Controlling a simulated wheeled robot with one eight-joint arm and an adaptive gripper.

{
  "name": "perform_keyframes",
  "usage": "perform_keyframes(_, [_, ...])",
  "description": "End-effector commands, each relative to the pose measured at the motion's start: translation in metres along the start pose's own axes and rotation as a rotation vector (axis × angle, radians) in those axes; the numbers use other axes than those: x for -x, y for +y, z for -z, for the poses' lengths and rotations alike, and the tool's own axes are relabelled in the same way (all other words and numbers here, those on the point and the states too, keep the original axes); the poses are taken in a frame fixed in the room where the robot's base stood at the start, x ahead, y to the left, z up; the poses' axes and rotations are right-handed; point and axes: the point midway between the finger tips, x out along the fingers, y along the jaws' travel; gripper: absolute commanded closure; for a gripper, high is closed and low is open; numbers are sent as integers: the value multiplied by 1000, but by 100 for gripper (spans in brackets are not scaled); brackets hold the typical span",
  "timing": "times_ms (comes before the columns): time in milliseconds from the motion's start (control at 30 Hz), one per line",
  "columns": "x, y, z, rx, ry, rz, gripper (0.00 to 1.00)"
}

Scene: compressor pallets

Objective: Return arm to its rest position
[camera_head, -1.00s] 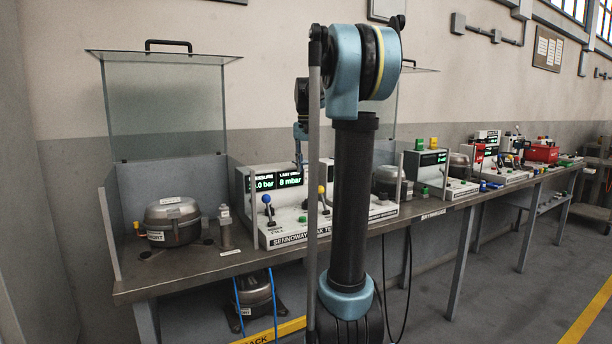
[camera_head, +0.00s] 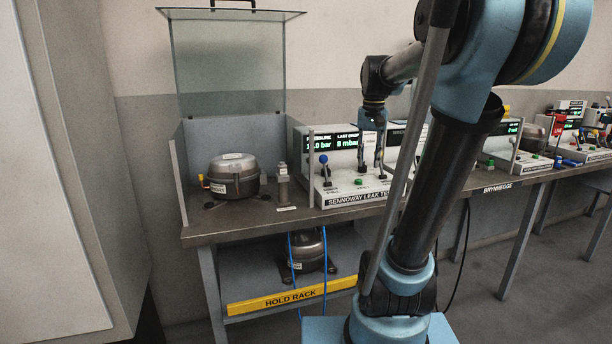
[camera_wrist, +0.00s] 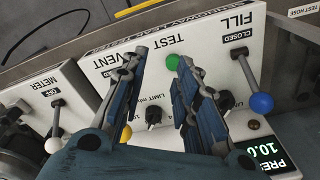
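My arm (camera_head: 445,190) rises at the right of the head view, its upper link leaning right. Its forearm reaches back to my gripper (camera_head: 371,165), which points down before the leak tester (camera_head: 350,198). In the wrist view, the two fingers of my gripper (camera_wrist: 161,58) are apart with nothing between them. Beyond them is the tester panel (camera_wrist: 205,50), with a green button (camera_wrist: 172,62) and a blue-knobbed FILL lever (camera_wrist: 261,103). The fingers hide part of the panel. I cannot tell their exact clearance from it.
A compressor (camera_head: 234,180) sits on the bench (camera_head: 235,224) under a raised clear guard (camera_head: 228,65). Another compressor (camera_head: 308,250) is on the lower shelf by the yellow HOLD RACK strip (camera_head: 290,297). A pale cabinet (camera_head: 50,180) stands at the left. Floor is open at lower right.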

Motion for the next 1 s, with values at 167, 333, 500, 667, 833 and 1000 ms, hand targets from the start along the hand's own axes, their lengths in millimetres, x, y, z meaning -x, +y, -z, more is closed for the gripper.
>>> perform_keyframes(167, [-34, 8, -54, 54, 26, 5, 72])
perform_keyframes(333, [-71, 16, -99, 107, 52, 9, 72])
perform_keyframes(500, [-112, 24, -143, 157, 77, 12, 72])
perform_keyframes(667, [-153, 31, -179, 204, 99, 14, 72])
perform_keyframes(833, [-185, 36, -204, 239, 117, 14, 72])
perform_keyframes(1000, [-198, 38, -213, 253, 123, 15, 72])
